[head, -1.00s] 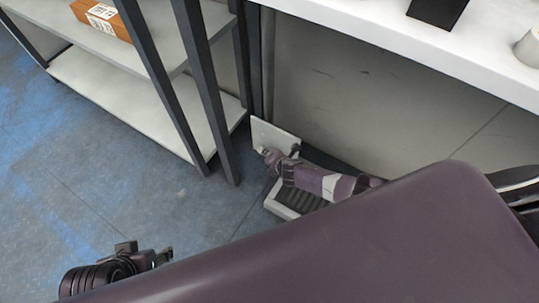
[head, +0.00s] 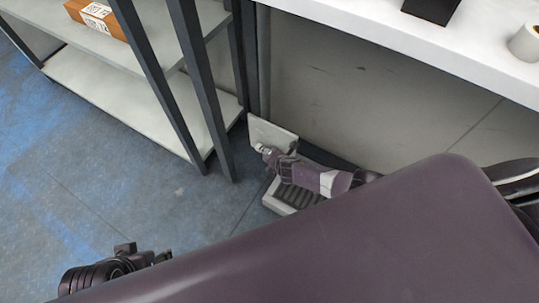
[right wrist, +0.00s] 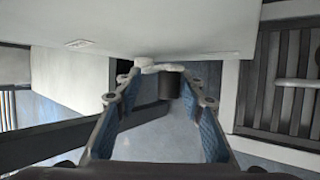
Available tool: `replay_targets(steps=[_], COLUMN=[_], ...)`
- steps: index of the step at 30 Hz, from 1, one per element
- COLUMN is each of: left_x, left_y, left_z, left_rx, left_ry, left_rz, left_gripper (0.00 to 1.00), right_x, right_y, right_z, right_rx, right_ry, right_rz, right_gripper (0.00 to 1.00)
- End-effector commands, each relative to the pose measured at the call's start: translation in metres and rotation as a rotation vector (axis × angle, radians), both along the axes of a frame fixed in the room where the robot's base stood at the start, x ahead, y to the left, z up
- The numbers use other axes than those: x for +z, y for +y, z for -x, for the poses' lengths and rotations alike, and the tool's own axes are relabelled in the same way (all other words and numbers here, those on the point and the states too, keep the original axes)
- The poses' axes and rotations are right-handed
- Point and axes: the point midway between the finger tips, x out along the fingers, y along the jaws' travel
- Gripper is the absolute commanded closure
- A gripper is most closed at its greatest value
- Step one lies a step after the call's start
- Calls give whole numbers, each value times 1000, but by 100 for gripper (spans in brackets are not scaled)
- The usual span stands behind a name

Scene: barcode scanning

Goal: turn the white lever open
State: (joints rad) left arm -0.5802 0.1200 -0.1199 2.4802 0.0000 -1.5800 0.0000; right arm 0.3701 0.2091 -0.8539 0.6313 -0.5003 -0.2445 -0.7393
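A white lever (right wrist: 160,67) shows in the right wrist view below a pale panel (right wrist: 160,25), with a dark cylinder (right wrist: 169,85) beside it. My right gripper (right wrist: 157,82) is open. Its two blue-padded fingers stand apart, with the lever and cylinder ahead of or between their tips; contact cannot be told. In the head view my right arm reaches to a small white plate (head: 272,131) low by the shelf; the lever cannot be made out clearly there. My left gripper (head: 160,258) is at the lower left, partly hidden, its finger state unclear.
A shelf rack (head: 135,100) with dark posts holds an orange box (head: 97,17) at the upper left. A white tabletop (head: 390,45) runs along the upper right, carrying a black object (head: 430,8) and a pale roll (head: 526,43). Blue floor (head: 90,180) is open at left.

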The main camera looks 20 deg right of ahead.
Motion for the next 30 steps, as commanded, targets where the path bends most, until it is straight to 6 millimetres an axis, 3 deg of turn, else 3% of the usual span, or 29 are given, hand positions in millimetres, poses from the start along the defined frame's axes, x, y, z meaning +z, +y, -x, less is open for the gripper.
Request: replay_targets(steps=[9, 30], left_x=[0, 0], left_y=[0, 0], left_z=[0, 0], left_rx=[0, 0], left_ry=[0, 0], left_rz=[0, 0], left_gripper=[60, 60], right_x=[12, 65], right_y=[-2, -4], right_z=[5, 60], right_rx=[1, 0], right_ry=[-9, 0], right_rz=[0, 0], right_gripper=[64, 64])
